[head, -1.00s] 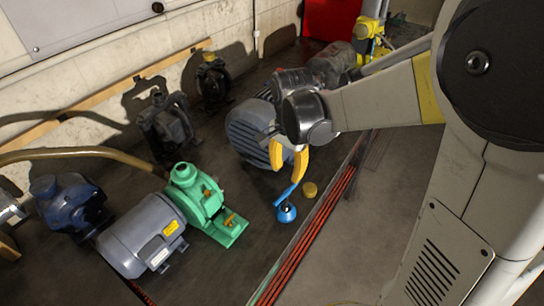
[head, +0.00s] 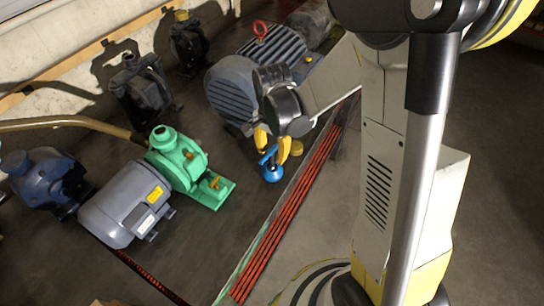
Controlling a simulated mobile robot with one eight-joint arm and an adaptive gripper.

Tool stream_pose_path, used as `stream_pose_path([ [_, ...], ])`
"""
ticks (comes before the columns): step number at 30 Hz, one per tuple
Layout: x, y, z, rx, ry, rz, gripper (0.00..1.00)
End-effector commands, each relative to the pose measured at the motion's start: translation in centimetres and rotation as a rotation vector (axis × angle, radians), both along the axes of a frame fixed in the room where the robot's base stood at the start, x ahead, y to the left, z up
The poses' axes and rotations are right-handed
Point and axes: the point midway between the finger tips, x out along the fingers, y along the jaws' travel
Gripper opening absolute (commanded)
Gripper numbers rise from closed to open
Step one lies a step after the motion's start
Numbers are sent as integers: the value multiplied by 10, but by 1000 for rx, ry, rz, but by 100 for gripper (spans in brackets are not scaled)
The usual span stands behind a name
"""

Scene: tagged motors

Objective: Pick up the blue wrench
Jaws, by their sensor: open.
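The blue wrench (head: 267,157) shows as a short blue bar just below my gripper (head: 272,146), partly hidden by the fingers. It meets or overlaps a blue round object (head: 272,174) in the picture, and I cannot tell whether the two are joined. My gripper points down with its two yellow fingers apart, one on the left and one on the right of the wrench's upper end. I cannot tell whether a finger touches it. The wrench's upper end is hidden.
A large grey motor (head: 236,92) stands close behind my gripper. A small yellow cylinder (head: 296,149) is just right of the fingers. A green pump (head: 178,160) and a grey motor (head: 126,204) are to the left. Red strips (head: 292,215) run along the floor in front.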

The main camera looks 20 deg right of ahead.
Motion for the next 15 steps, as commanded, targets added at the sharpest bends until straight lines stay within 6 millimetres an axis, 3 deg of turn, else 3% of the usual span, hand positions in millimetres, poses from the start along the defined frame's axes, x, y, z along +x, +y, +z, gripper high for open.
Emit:
stream_pose_path([
  [2, 0, 0, 1, 0, 0, 0, 40],
  [6, 0, 0, 1, 0, 0, 0, 2],
  [15, 0, 0, 1, 0, 0, 0, 0],
])
